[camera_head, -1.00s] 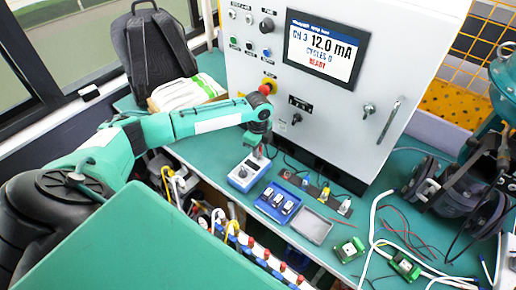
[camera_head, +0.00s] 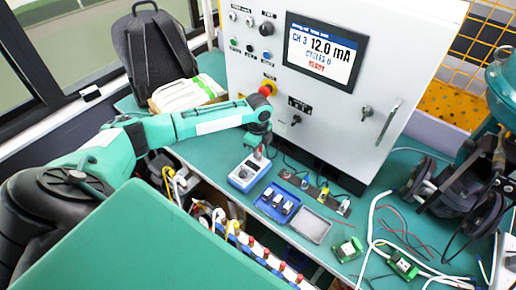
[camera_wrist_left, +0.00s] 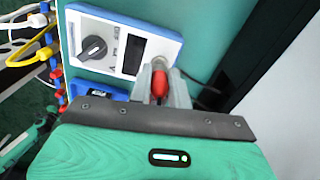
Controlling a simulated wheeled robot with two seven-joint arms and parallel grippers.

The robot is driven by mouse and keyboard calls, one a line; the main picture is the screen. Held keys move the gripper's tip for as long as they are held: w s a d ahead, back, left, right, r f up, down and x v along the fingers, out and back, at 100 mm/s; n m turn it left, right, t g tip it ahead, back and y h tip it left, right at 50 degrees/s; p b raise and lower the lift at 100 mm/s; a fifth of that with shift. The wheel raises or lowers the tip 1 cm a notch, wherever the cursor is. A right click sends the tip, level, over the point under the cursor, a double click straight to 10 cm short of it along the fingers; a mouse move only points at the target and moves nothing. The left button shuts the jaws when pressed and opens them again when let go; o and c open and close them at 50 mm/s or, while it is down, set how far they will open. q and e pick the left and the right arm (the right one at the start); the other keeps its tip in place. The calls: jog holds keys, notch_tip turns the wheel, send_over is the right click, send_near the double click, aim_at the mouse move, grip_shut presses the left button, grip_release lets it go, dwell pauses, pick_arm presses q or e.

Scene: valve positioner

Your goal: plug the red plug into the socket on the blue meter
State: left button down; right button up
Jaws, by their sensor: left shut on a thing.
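The blue meter (camera_head: 243,175) lies on the teal bench in front of the white cabinet. In the left wrist view the meter (camera_wrist_left: 100,42) shows its white face, a black knob and a dark display. My left gripper (camera_head: 258,152) is over the meter's far right end, pointing down. In the wrist view the left gripper (camera_wrist_left: 160,85) is shut on the red plug (camera_wrist_left: 159,84), which sits between its fingers beside the meter's display end. My right gripper is not in view.
A blue tray (camera_head: 264,204) with several small parts and a grey tray (camera_head: 310,226) lie right of the meter. The white cabinet (camera_head: 330,120) with its screen stands close behind. Green terminal blocks and loose cables lie at the right. A row of red-topped connectors lines the front edge.

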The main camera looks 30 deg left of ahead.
pick_arm(q)
jog(key=shift+f, duration=0.4)
dwell(0.7)
dwell(1.0)
jog(key=shift+s+f, duration=0.1)
jog(key=c, duration=0.9)
grip_release()
jog(key=shift+p, duration=0.3)
notch_tip(320, 180, up, 7)
jog(key=p, duration=0.7)
